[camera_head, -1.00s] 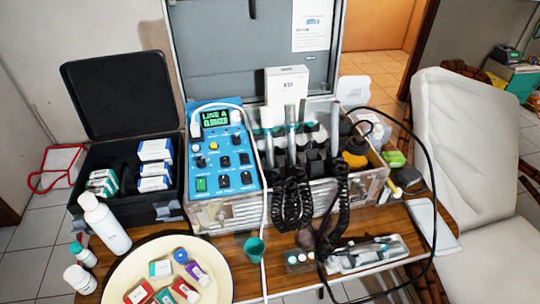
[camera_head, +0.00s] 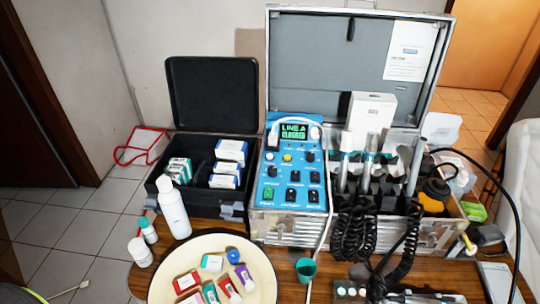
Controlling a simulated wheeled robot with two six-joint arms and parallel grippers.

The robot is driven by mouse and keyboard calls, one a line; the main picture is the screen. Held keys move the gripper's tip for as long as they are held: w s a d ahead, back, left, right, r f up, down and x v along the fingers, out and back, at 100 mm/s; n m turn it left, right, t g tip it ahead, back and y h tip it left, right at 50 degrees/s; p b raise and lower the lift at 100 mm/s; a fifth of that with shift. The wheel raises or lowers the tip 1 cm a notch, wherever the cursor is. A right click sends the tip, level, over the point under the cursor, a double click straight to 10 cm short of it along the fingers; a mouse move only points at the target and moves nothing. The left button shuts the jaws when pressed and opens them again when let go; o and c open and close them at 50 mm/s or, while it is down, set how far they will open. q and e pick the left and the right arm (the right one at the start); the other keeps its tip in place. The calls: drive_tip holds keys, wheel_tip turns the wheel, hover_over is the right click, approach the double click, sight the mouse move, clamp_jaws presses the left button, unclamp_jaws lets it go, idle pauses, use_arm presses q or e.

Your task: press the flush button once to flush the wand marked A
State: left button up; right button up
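The blue control panel (camera_head: 293,215) stands in the open metal case, left of the wands. Its lit green display (camera_head: 293,131) shows two lines that seem to read "LINE A" and "CLOGGED". Below it are a yellow round button (camera_head: 287,157), several black knobs and switches, and a green switch (camera_head: 267,193). The labels are too small to tell which control is the flush button. Several wands (camera_head: 368,158) stand upright in holders right of the panel, with black coiled cords hanging in front. I cannot make out which is marked A. Neither gripper is in view.
A black box (camera_head: 210,165) with small cartons stands left of the case. In front are a white bottle (camera_head: 174,210), a round cream tray (camera_head: 165,282) with small coloured boxes, and a green cup (camera_head: 306,267). A black cable loops at the right.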

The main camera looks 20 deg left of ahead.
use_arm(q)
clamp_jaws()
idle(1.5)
